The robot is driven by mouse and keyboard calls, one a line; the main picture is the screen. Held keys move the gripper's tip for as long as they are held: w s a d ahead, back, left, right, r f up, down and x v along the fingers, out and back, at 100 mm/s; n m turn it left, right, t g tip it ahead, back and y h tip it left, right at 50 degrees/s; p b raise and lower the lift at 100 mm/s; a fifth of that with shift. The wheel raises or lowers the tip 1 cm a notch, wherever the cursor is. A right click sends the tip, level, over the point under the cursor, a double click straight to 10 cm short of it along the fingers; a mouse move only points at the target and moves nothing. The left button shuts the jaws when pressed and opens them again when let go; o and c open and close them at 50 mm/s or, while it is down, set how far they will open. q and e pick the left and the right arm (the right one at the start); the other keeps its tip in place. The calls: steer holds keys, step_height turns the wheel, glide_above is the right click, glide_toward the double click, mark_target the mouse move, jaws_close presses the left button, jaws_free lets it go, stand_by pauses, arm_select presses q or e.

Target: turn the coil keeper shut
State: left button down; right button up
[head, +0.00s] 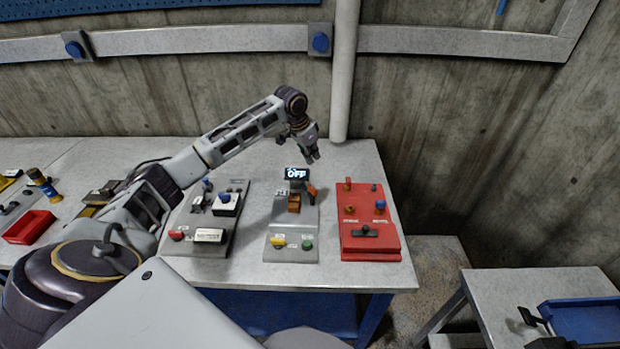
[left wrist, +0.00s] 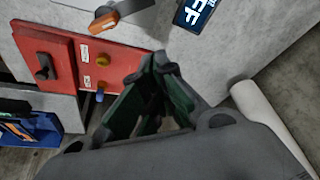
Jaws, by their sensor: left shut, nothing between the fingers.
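No label that I can read names the coil keeper, so I cannot tell for certain which part it is. An orange turning handle (head: 311,191) sits at the right edge of the grey middle panel (head: 291,225), just below the lit OFF display (head: 297,174). In the left wrist view the orange handle (left wrist: 103,22) is on a grey round base, and the display (left wrist: 197,10) is beside it. My left gripper (head: 313,157) is shut and empty, above the back of the table, behind the display and apart from the handle. It also shows in the left wrist view (left wrist: 158,68). My right gripper is out of view.
A red panel (head: 369,248) with a black knob (head: 365,231) and a blue knob (head: 380,205) stands to the right. Another control panel (head: 212,245) stands left. A white vertical pipe (head: 343,80) rises behind the table. The table's back right is clear.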

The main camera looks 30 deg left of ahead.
arm_select(q)
steer(key=shift+f, duration=0.1)
stand_by(0.5)
steer(key=p+x, duration=0.1)
steer(key=x, duration=0.9)
steer(key=shift+s+a+p, duration=0.3)
steer(key=shift+s+p, duration=0.1)
steer(key=shift+s, duration=0.55)
steer(key=shift+s+a+p, duration=0.3)
steer(key=shift+s+p, duration=0.1)
steer(key=shift+s, duration=0.55)
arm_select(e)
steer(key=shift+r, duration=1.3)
arm_select(q)
steer(key=shift+n, duration=0.3)
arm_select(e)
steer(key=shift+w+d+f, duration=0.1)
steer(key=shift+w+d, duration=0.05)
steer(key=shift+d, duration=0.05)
